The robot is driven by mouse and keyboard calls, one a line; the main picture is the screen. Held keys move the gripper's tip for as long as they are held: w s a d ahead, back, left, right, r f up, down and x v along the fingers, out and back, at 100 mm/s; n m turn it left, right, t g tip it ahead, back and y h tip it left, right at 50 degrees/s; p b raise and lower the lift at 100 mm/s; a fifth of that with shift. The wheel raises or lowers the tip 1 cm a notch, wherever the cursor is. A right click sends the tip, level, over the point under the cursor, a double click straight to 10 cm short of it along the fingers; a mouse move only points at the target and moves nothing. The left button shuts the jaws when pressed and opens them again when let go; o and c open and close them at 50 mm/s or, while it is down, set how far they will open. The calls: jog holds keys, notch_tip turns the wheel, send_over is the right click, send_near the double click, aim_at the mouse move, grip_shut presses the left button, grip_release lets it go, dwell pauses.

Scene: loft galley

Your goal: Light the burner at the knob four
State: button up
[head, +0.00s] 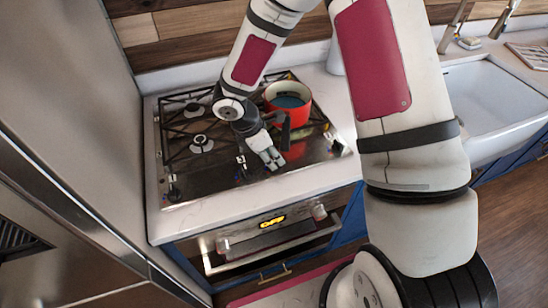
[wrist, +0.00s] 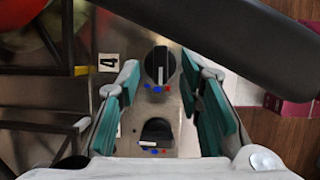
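The knob four (wrist: 159,65) is a round black knob on the steel cooktop, beside a plate marked "4" (wrist: 108,62), in the wrist view. Its white pointer line points down the picture, towards small blue and red dots. My gripper (wrist: 160,85) is open, with one teal-padded finger on each side of the knob; I see no clear contact. In the head view my gripper (head: 270,160) reaches down over the cooktop's front edge and hides this knob. The gas cooktop (head: 205,175) has black grates and several burners.
A red pot (head: 272,103) with blue contents stands on the grate just behind my gripper. A dark bar (wrist: 245,35), apparently its handle, crosses the wrist view close to the right finger. Another knob (wrist: 156,131) sits nearby. The oven (head: 270,235) is below; a sink (head: 495,105) is right.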

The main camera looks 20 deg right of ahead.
jog(key=v, duration=1)
jog(key=shift+f, duration=0.1)
jog(key=shift+c, duration=0.3)
